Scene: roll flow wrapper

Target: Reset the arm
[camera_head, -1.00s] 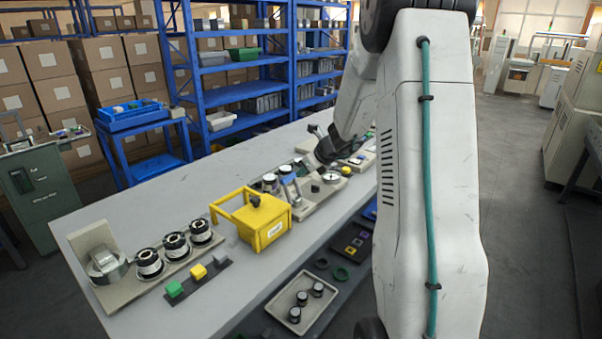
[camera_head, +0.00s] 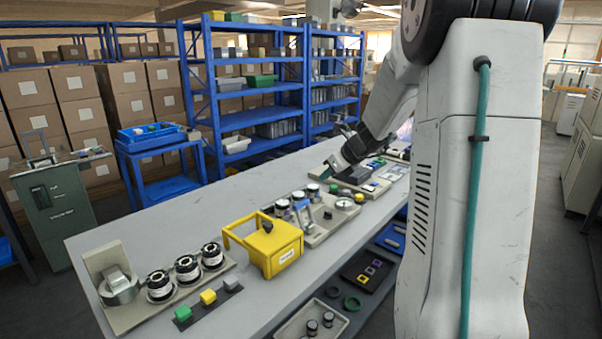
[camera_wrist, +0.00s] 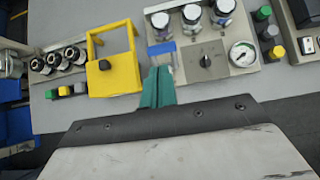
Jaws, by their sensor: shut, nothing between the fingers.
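My arm stands at the right of the head view and reaches over the long grey bench (camera_head: 200,205). My gripper (camera_head: 327,172) hangs above the bench near the gauge panel (camera_head: 318,236). Its teal fingers (camera_wrist: 158,86) are together and hold nothing in the wrist view. There they point toward the gap between the yellow box with a handle (camera_wrist: 113,76) and the gauge panel (camera_wrist: 232,58). I cannot tell their exact height above the bench.
The yellow box (camera_head: 275,250) stands on the bench beside a fixture with several black-and-white rollers (camera_head: 187,268). A strip of coloured blocks (camera_head: 208,298) lies in front. Below is a shelf with a parts tray (camera_head: 295,325). Blue racks (camera_head: 247,120) stand behind.

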